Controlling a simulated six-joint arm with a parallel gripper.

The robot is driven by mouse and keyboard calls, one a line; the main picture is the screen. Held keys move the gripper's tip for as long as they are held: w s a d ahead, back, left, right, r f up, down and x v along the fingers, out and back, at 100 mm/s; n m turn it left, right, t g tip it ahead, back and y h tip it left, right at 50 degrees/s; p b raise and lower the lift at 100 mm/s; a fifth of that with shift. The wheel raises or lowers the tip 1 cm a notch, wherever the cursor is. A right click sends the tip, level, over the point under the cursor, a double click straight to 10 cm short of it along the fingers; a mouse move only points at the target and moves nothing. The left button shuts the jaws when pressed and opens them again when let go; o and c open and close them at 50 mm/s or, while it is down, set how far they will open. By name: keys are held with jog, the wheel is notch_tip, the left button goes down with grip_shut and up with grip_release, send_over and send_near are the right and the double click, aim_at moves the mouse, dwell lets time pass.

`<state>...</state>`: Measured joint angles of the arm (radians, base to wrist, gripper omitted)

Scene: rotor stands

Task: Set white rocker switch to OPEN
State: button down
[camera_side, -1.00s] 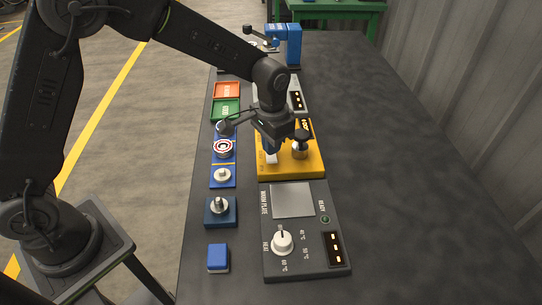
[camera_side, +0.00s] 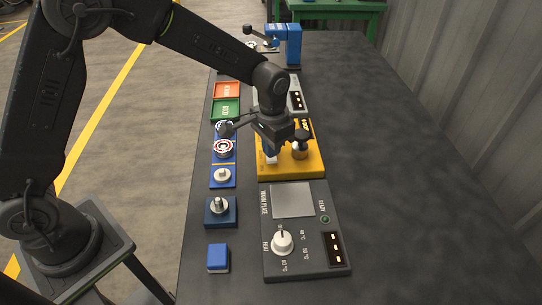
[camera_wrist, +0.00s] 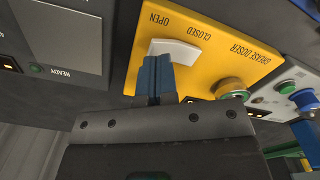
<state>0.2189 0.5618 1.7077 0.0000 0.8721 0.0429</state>
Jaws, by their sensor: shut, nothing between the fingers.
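The white rocker switch (camera_wrist: 174,50) sits on the yellow grease doser (camera_wrist: 225,45), between the printed words OPEN and CLOSED. In the wrist view OPEN is by its left end and CLOSED by its right. My gripper (camera_wrist: 157,62) is shut, and its blue fingertips are at the rocker's near edge, over its left half. They look to be touching it or very close; I cannot tell which. In the side view the gripper (camera_side: 270,152) is over the left part of the yellow doser (camera_side: 290,170) and covers some of the rocker (camera_side: 271,160). The rocker's tilt is hard to read.
A metal knob or nozzle (camera_side: 300,149) stands on the doser right of my gripper. The warm plate (camera_side: 293,200) with a white dial is in front. Blue pads with parts (camera_side: 222,177) line the left. The table's right side is clear.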

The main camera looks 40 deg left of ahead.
aim_at(272, 159)
jog(key=shift+f, duration=1)
dwell(0.3)
jog(key=shift+r, duration=3.55)
jog(key=shift+s+a+r, duration=0.15)
jog(key=shift+r, duration=0.2)
jog(key=s+a+r+n+t, duration=0.2)
jog(key=s+a+r+t, duration=0.35)
jog(key=s+r, duration=0.8)
jog(key=s+a+f+n, duration=0.1)
jog(key=s+a, duration=0.3)
jog(key=s, duration=0.5)
jog(key=shift+s+f, duration=0.25)
jog(key=shift+f, duration=0.3)
